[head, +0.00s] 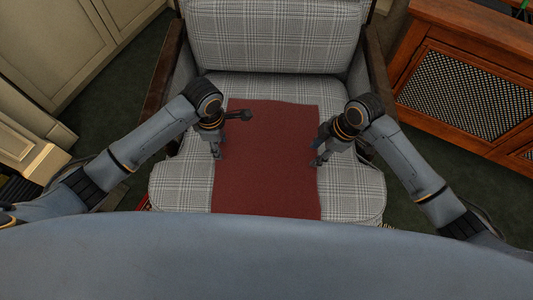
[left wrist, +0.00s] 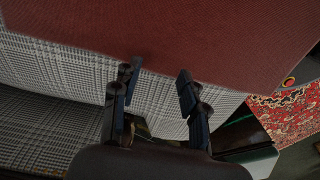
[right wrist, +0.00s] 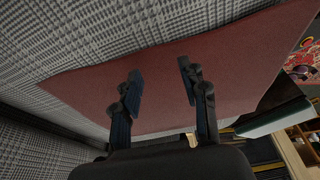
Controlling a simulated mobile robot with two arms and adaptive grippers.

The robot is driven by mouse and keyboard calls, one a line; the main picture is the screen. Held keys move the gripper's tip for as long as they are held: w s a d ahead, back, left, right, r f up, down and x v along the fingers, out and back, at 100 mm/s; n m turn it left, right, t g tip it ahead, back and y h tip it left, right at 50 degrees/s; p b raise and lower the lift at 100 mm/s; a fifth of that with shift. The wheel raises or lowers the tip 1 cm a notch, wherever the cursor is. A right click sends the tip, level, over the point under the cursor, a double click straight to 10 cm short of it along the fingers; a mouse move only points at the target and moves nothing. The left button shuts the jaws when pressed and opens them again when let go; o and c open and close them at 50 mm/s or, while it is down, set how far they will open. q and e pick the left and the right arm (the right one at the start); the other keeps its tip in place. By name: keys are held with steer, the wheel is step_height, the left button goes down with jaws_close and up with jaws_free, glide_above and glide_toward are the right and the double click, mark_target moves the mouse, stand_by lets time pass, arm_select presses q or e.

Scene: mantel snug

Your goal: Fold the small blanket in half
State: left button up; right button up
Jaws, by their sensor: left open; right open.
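The small blanket (head: 268,165) is dark red and lies spread flat on the checked armchair seat (head: 170,182). Its near edge meets the outline of my body in the head view. My left gripper (head: 217,152) is open at the blanket's left edge. In the left wrist view, its fingers (left wrist: 158,84) are apart beside the edge of the blanket (left wrist: 200,35), with no cloth visibly gripped. My right gripper (head: 318,160) is open at the right edge. In the right wrist view, its fingers (right wrist: 161,84) are apart over the blanket (right wrist: 235,60) near its edge.
The chair's backrest (head: 275,35) rises behind the seat, with dark wooden arms (head: 165,75) on both sides. A wooden cabinet with a lattice front (head: 465,95) stands at the right. Pale panelling (head: 60,45) is at the left. A patterned red rug (left wrist: 290,110) shows on the floor.

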arm_select(q)
steer(key=shift+f, duration=0.95)
arm_select(e)
steer(key=shift+f, duration=0.95)
arm_select(q)
steer(key=shift+f, duration=0.1)
arm_select(e)
steer(key=shift+f, duration=0.1)
arm_select(q)
steer(key=shift+f, duration=0.15)
arm_select(e)
steer(key=shift+f, duration=0.15)
arm_select(q)
steer(key=shift+c, duration=1)
arm_select(e)
steer(key=shift+c, duration=1)
arm_select(q)
steer(key=c, duration=0.3)
arm_select(e)
steer(key=c, duration=0.3)
arm_select(q)
steer(key=c, duration=0.4)
arm_select(e)
steer(key=c, duration=0.4)
arm_select(q)
jaws_close()
arm_select(e)
jaws_close()
